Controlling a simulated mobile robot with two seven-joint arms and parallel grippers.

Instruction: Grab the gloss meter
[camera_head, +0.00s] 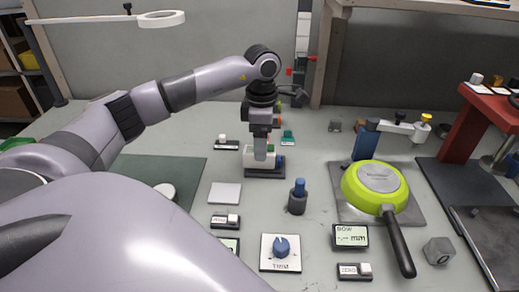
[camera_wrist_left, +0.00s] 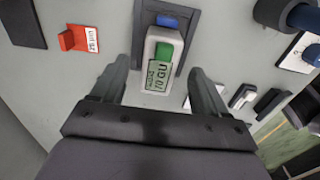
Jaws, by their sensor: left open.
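The gloss meter (camera_wrist_left: 158,75) is a white block with a green part and a small screen reading about 70 GU, lying on a dark cradle (camera_wrist_left: 188,32) with a blue patch beyond it. In the head view the gloss meter (camera_head: 250,154) sits on the same dark base, partly hidden behind my gripper. My left gripper (camera_head: 262,154) points down over it. In the left wrist view my open left gripper (camera_wrist_left: 159,68) has one finger on each side of the meter, with gaps showing; contact is not visible. My right gripper is not in view.
A lime-green pan (camera_head: 362,188) lies upside down on a grey plate at right, its handle toward me. A dark blue-topped cylinder (camera_head: 297,202), a TRIM knob (camera_head: 281,247) and a BOW display (camera_head: 350,236) stand nearer. A red tag block (camera_wrist_left: 68,40) is left of the meter.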

